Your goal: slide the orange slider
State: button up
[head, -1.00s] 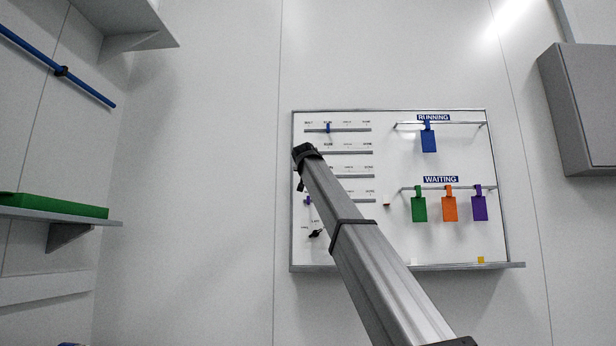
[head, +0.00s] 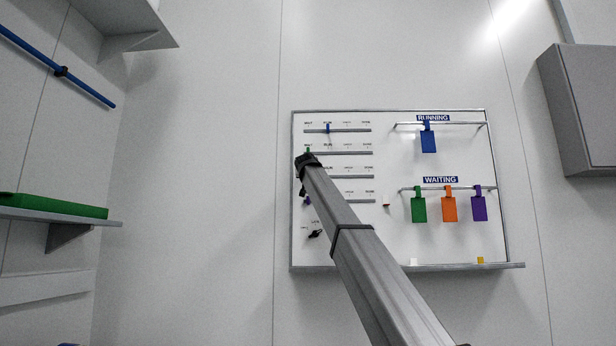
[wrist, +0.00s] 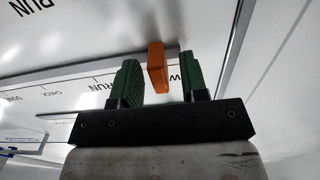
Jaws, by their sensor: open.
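The orange slider (wrist: 157,68) is a small upright block on its rail in the wrist view. My gripper (wrist: 163,66) is open, with one green finger on each side of the slider. Gaps show between the slider and both fingers; the right one looks a little wider. In the head view the end of my arm (head: 307,161) is in front of the left end of the upper rails on the white board (head: 385,240) and hides the orange slider there.
A blue slider (head: 328,128) is on the top rail and a green slider (head: 308,150) at the left of the second. Coloured tags, including an orange tag (head: 450,209), hang at the right. A grey box (head: 585,110) is on the right wall.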

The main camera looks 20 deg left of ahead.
grip_shut()
jog(key=w+d, duration=0.2)
jog(key=d, duration=0.6)
jog(key=shift+d, duration=0.4)
grip_release()
jog(key=v, duration=1)
jog(key=shift+s, duration=0.35)
